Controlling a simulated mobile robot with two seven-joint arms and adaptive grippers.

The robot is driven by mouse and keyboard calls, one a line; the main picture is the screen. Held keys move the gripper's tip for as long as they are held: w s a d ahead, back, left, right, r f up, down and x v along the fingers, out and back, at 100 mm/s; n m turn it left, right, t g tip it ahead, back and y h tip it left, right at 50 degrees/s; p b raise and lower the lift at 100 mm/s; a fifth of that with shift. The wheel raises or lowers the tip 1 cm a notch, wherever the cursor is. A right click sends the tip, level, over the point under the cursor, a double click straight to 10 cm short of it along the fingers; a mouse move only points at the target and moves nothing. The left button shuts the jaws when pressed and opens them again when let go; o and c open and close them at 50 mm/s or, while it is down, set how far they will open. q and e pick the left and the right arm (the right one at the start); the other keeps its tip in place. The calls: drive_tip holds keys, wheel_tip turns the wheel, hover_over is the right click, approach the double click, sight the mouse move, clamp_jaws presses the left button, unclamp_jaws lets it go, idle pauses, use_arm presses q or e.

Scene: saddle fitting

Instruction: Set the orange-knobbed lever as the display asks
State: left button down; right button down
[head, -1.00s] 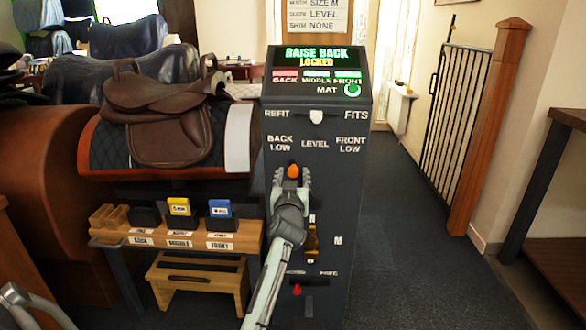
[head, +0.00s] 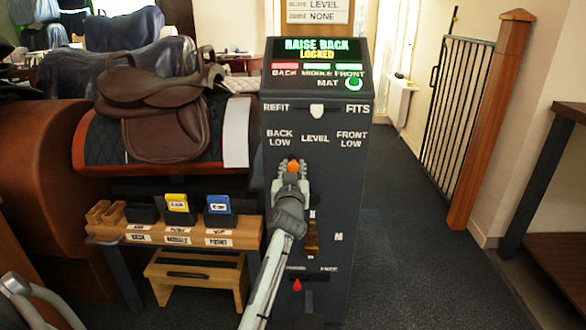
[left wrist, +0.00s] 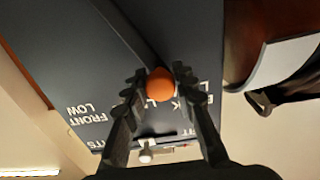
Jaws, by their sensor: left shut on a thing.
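The orange knob (head: 293,168) of the lever is on the front of the dark console (head: 345,215), below the labels BACK LOW, LEVEL and FRONT LOW. My left gripper (head: 292,172) is shut on the knob. In the left wrist view the orange knob (left wrist: 160,84) sits between both fingers. The lever's shaft is mostly hidden. The display (head: 318,50) reads RAISE BACK, LOCKED. Under it the BACK light is red, MIDDLE and FRONT are pale green, and MAT has a green ring. A right gripper is not clearly visible.
A white REFIT/FITS switch (head: 317,111) is above the labels. An amber-brown handle (head: 312,238) and a red knob (head: 297,285) are lower on the console. A brown saddle (head: 160,105) and a rack (head: 180,235) with coloured blocks stand left. The floor right of the console is clear.

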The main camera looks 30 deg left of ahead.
drive_tip(key=shift+w, duration=0.1)
